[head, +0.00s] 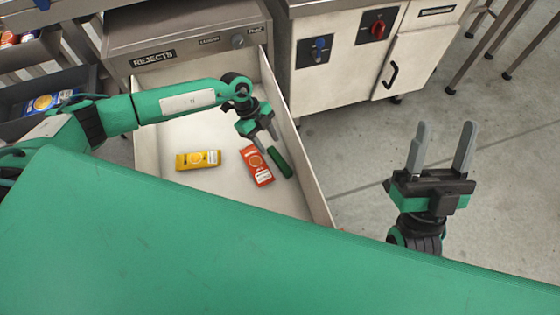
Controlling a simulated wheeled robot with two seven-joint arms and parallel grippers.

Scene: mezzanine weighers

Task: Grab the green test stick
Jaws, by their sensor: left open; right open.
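The green test stick (280,162) is a short dark green bar. It lies tilted on the floor of the open rejects drawer (205,212), near the drawer's right wall. My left gripper (267,143) is in the drawer area, just above and to the left of the stick in the picture. Its fingers point down, are apart and hold nothing. I cannot tell whether a finger touches the stick. My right gripper (441,148) is open and empty over the floor, well to the right of the drawer.
An orange-red packet (256,166) lies close to the left of the stick. A yellow packet (198,160) lies farther left in the drawer. A metal cabinet (340,62) with blue and red switches stands at the back right. A dark crate (35,105) is at the left.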

